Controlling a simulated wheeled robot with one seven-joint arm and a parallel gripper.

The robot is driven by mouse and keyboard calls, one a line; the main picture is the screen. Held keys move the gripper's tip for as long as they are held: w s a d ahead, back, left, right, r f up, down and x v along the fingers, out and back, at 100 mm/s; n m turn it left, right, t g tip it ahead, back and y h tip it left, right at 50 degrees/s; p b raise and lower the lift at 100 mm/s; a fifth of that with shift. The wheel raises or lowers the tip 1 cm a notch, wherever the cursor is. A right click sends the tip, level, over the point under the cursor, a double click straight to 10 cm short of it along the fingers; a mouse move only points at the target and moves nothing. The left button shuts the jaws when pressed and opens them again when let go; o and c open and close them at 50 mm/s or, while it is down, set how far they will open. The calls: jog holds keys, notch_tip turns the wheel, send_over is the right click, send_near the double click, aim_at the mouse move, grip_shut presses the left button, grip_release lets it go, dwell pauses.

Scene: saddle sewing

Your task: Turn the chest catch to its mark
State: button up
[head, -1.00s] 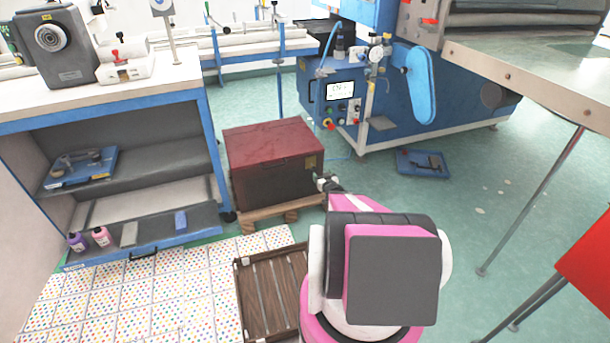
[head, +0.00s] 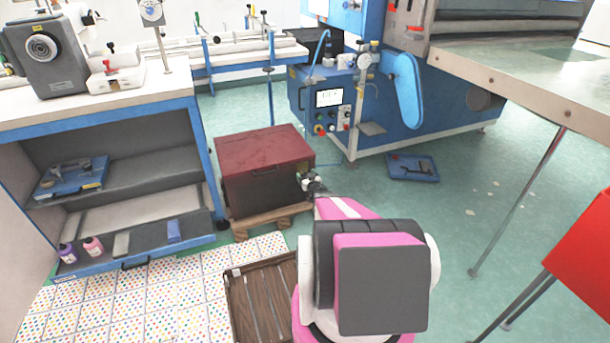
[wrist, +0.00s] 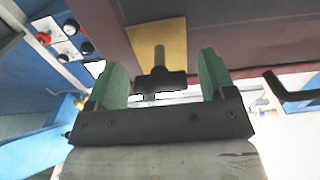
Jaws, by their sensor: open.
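The dark red chest (head: 262,152) stands on a wooden pallet in the head view. In the wrist view its front (wrist: 240,30) fills the top, with a yellow plate (wrist: 140,45) carrying the catch (wrist: 160,80), a thin stem ending in a dark crossbar. My gripper (wrist: 163,72) is open, its two green fingers on either side of the catch with gaps to it. In the head view my gripper (head: 310,183) is at the chest's right front corner and hides the catch. I cannot make out the mark.
A wooden slatted crate (head: 262,300) lies on the floor in front of the pallet (head: 262,222). A workbench with shelves (head: 125,175) stands left, a blue machine (head: 380,110) behind right. A blue tray (head: 413,167) lies on the floor. A black handle (wrist: 292,92) shows beside the right finger.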

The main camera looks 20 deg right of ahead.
jog(key=shift+w, duration=0.75)
jog(key=shift+c, duration=0.3)
jog(key=c, duration=0.9)
